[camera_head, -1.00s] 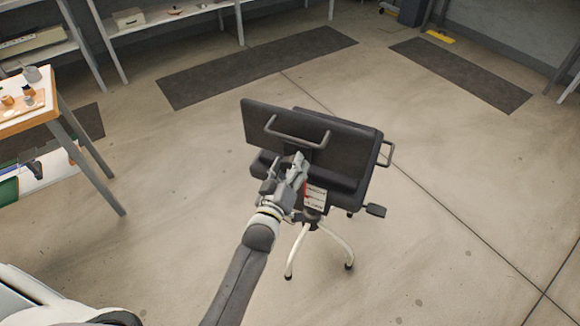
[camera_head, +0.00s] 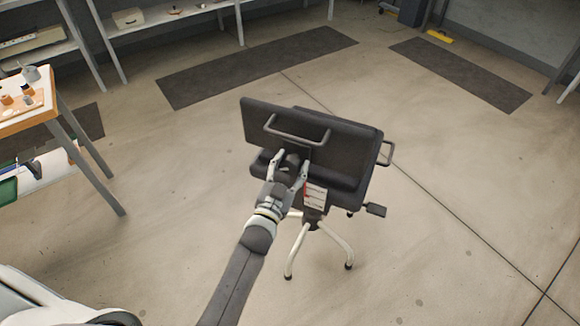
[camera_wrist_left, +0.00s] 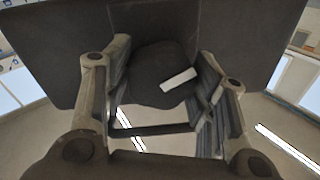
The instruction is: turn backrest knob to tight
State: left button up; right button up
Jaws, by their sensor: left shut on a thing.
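A dark office chair stands on the floor in the head view. Its backrest (camera_head: 335,134) faces me and has a grey metal handle (camera_head: 296,131) on it. My left gripper (camera_head: 290,160) reaches up to the rear of the backrest, below the handle. The left wrist view shows the dark round backrest knob (camera_wrist_left: 150,66) with a white bar mark, tilted up to the right. The gripper fingers (camera_wrist_left: 162,88) are on both sides of the knob, closed on it. A white label with a red strip (camera_head: 314,195) hangs below the backrest. My right gripper is not in view.
The chair has pale curved legs (camera_head: 336,243) and a side lever with a dark pad (camera_head: 375,210). A wooden-topped workbench (camera_head: 30,118) stands at the left, and shelves (camera_head: 165,18) line the back. The floor around the chair is clear.

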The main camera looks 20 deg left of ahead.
pick_arm(q)
jog(key=m+h+b, duration=0.1)
jog(key=m, duration=0.6)
jog(key=m+h+b, duration=0.1)
jog(key=m, duration=0.6)
jog(key=shift+f, duration=0.1)
jog(key=m, duration=0.5)
jog(key=shift+m+g+h+b, duration=0.3)
jog(key=shift+m, duration=0.1)
jog(key=m, duration=0.5)
jog(key=shift+m, duration=0.3)
jog(key=o, duration=1)
jog(key=shift+o, duration=0.2)
